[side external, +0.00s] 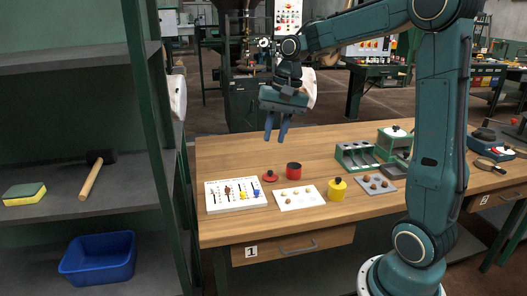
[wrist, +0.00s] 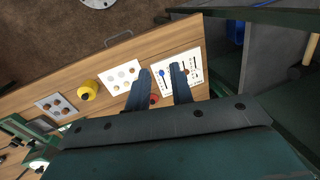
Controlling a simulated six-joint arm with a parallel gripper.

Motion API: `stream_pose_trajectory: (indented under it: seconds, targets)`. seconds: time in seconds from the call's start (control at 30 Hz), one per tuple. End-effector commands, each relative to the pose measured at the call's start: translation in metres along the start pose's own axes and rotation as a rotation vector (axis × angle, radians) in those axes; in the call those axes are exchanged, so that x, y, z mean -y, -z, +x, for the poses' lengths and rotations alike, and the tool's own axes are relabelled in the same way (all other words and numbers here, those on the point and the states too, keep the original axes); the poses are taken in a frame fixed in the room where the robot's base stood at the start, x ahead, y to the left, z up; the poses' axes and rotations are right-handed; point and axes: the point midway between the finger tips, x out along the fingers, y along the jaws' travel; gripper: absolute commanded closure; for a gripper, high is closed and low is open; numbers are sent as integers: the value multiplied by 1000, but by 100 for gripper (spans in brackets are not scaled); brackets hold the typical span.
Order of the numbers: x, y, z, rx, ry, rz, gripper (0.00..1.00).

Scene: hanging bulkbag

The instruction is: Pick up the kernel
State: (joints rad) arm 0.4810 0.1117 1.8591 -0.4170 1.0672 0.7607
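Small brown lumps, which may be the kernels, lie on a white card (side external: 314,203) on the wooden table. More brown round pieces sit in a grey tray (side external: 362,187) to its right. I cannot tell which piece is the kernel. The card (wrist: 133,88) and the tray (wrist: 47,103) also show in the wrist view. My gripper (side external: 275,140) hangs above the table's left part, fingers down, clear of everything. Its two blue fingers stand apart with nothing held between them; in the wrist view they (wrist: 161,70) overlap the white board and the card's edge.
A white board (side external: 236,193) with small coloured figures lies left of the card. A green rack (side external: 354,158) is behind. A shelf (side external: 90,170) stands left. The table's back left is clear.

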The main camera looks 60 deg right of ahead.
Motion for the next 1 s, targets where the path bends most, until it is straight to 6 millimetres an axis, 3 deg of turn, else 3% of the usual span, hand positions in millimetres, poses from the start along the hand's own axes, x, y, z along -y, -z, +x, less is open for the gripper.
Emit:
stream_pose_trajectory:
  seconds: [0.27, 0.6, 0.8, 1.0]
  targets:
    - [-26, 62, 32, 90, -14, 222, 77]
    - [-79, 126, 81, 194, -32, 486, 77]
    - [-116, 153, 112, 250, -44, 627, 77]
    - [-140, 166, 132, 283, -52, 712, 77]
